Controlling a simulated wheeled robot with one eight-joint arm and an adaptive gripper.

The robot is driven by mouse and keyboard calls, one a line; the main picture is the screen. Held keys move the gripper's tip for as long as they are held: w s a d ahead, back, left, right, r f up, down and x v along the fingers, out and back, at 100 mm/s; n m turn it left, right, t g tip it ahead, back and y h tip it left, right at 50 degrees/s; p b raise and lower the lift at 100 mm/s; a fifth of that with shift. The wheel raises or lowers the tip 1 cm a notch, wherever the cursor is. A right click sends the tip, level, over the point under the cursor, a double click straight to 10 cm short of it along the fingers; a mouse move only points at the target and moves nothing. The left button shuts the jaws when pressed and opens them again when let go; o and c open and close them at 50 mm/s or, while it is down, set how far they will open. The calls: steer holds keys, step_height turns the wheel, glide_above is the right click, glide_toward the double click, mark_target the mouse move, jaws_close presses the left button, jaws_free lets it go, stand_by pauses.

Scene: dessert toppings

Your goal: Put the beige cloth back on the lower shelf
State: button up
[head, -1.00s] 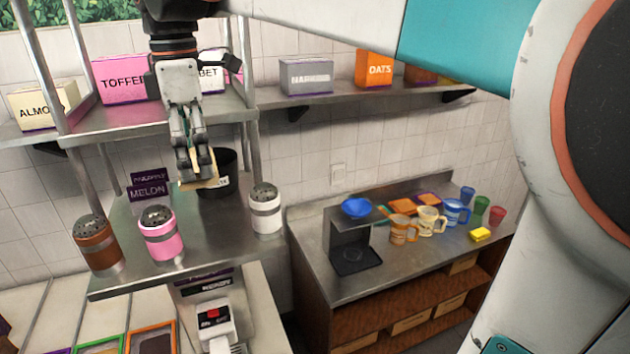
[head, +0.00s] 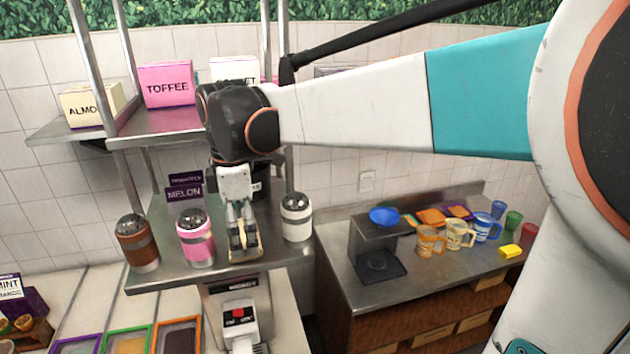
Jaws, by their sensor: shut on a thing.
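My gripper (head: 242,240) is shut on the beige cloth (head: 238,253), and only a small part of the cloth shows around the fingertips. The gripper points down at the front part of the lower metal shelf (head: 167,243), between a pink shaker (head: 196,240) and a white shaker (head: 297,218). The cloth is low, near the shelf's front edge; I cannot tell whether it touches the surface.
A brown shaker (head: 137,243) stands at the shelf's left. Purple MELON signs (head: 184,193) stand behind the pink shaker. The upper shelf (head: 160,123) holds a TOFFEE box (head: 166,85). A dispenser (head: 238,318) is below. Cups stand on the right counter (head: 350,295).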

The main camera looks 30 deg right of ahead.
mark_target(244, 234)
steer(key=shift+s, duration=0.15)
steer(key=shift+f, duration=0.2)
steer(key=o, duration=1)
steer(key=shift+c, duration=0.2)
steer(key=shift+r, duration=0.2)
step_height(244, 234, up, 12)
steer(key=b, duration=0.1)
